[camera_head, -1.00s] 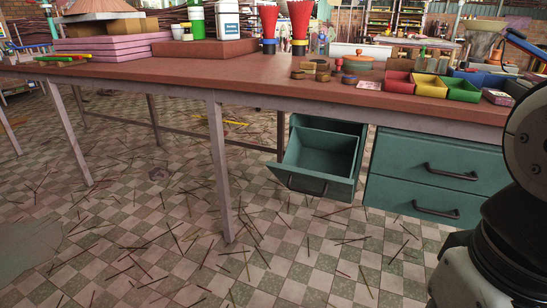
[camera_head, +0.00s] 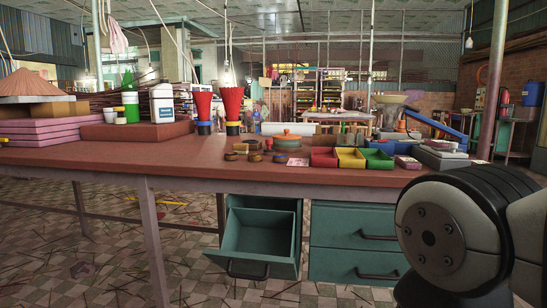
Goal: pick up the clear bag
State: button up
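I cannot make out a clear bag for certain. A small crumpled, greyish lump (camera_head: 82,268) lies on the tiled floor at the lower left, too small to identify. A small pale flat packet (camera_head: 298,161) lies near the front of the red-brown table (camera_head: 190,157); I cannot tell whether it is a bag. My gripper is out of view; only a link of my arm shows at the right.
An open green drawer (camera_head: 250,266) juts out below the table, beside shut drawers (camera_head: 352,228). Red, yellow and green trays (camera_head: 350,157), red funnels (camera_head: 232,103) and a white canister (camera_head: 162,102) stand on top. Thin sticks litter the floor.

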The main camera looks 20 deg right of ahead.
aim_at(407, 162)
jog(key=i+u, duration=0.15)
jog(key=u, duration=0.15)
jog(key=z, duration=0.45)
jog(key=i+z, duration=0.15)
jog(key=z, duration=0.3)
jog(key=i+z, duration=0.1)
jog(key=z, duration=0.8)
jog(key=i+j, duration=0.05)
jog(key=j, duration=0.05)
